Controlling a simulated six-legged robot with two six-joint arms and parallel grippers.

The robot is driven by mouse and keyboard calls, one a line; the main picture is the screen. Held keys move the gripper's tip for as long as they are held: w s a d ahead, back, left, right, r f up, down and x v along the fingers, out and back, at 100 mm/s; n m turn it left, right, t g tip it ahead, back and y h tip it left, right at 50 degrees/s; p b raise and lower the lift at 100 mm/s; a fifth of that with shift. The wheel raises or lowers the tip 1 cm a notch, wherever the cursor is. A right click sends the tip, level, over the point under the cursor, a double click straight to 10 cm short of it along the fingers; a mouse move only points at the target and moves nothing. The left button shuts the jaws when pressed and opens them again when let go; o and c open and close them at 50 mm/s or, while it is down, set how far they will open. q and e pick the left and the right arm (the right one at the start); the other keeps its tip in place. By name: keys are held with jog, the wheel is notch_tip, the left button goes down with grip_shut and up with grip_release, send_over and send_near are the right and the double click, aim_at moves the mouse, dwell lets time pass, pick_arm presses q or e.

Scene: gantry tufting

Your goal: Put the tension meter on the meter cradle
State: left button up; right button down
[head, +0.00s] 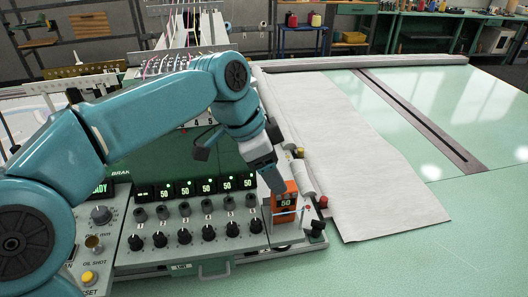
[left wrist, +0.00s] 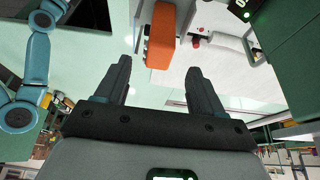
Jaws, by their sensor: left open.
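The tension meter (head: 285,203) is an orange box with a lit "50" display, standing upright at the right end of the green control panel. It also shows in the left wrist view (left wrist: 160,38), just beyond and between the fingertips. My left gripper (head: 272,170) reaches down from above, close to the meter. In the left wrist view its two fingers (left wrist: 158,78) are spread, with nothing between them. The meter cradle cannot be told apart from the grey parts around the meter's base. A teal arm, apparently my right one, shows in the left wrist view; its fingers cannot be made out.
The control panel has rows of black knobs (head: 185,236) and "50" displays left of the meter. White cloth (head: 350,150) lies on the green table (head: 440,225), whose front right is clear.

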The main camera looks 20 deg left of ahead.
pick_arm(q)
jog(key=v, duration=0.5)
jog(key=shift+r, duration=0.1)
